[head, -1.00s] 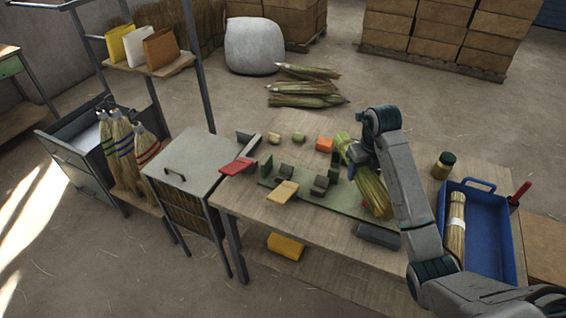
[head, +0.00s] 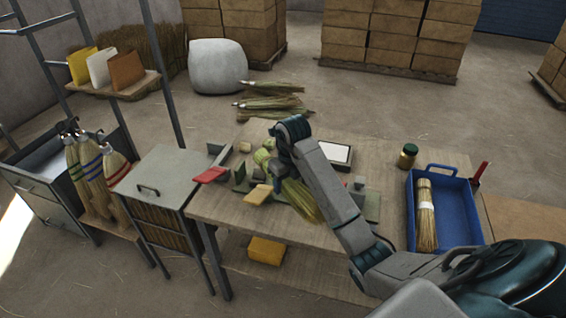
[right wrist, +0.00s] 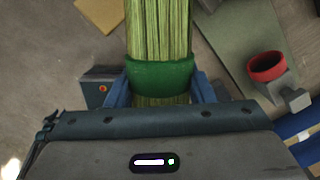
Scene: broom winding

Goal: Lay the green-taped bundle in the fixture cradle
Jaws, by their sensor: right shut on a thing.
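The green-taped bundle (head: 303,200) is a sheaf of yellow-green straw. My right gripper (head: 283,158) is shut on it; in the right wrist view the blue fingers (right wrist: 160,92) stand on both sides of its green tape (right wrist: 160,76). The bundle lies slanted over the middle of the fixture. The fixture's green base (head: 371,207) shows at its right end, and a green upright (head: 240,173) at its left. The bundle and my right arm hide most of the cradle supports, so I cannot tell whether the bundle touches them. My left gripper is out of view.
A yellow block (head: 257,194) and a red piece (head: 209,175) sit at the table's left. A white-topped box (head: 336,153) is behind my arm. A blue tray (head: 450,222) with a white-banded bundle (head: 426,225) and a green-lidded jar (head: 408,156) stand right.

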